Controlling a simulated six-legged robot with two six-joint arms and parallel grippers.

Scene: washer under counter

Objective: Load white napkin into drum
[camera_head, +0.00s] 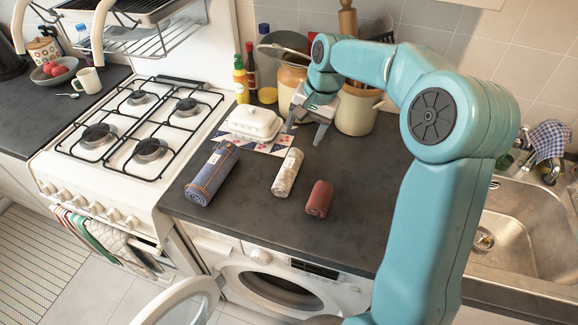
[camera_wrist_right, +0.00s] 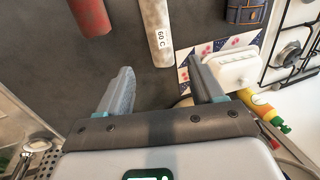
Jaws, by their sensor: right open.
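The white napkin (camera_head: 287,173) is a rolled, speckled whitish cloth lying on the dark counter, between a blue roll and a red roll. In the right wrist view the white napkin (camera_wrist_right: 156,28) shows a "60 C" label and lies beyond the fingertips. My right gripper (camera_head: 306,132) is open and empty above the counter, behind the napkin and apart from it. Its two spread fingers also show in the right wrist view (camera_wrist_right: 160,84). The washer drum (camera_head: 282,290) is below the counter front, with its round door (camera_head: 180,302) swung open to the left. My left gripper is not in view.
A blue denim roll (camera_head: 212,175) and a red roll (camera_head: 319,199) flank the napkin. A white butter dish (camera_head: 252,122) sits on a patterned cloth behind. Crocks (camera_head: 357,112) stand near my right gripper. The stove (camera_head: 125,130) is left, the sink (camera_head: 530,215) right.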

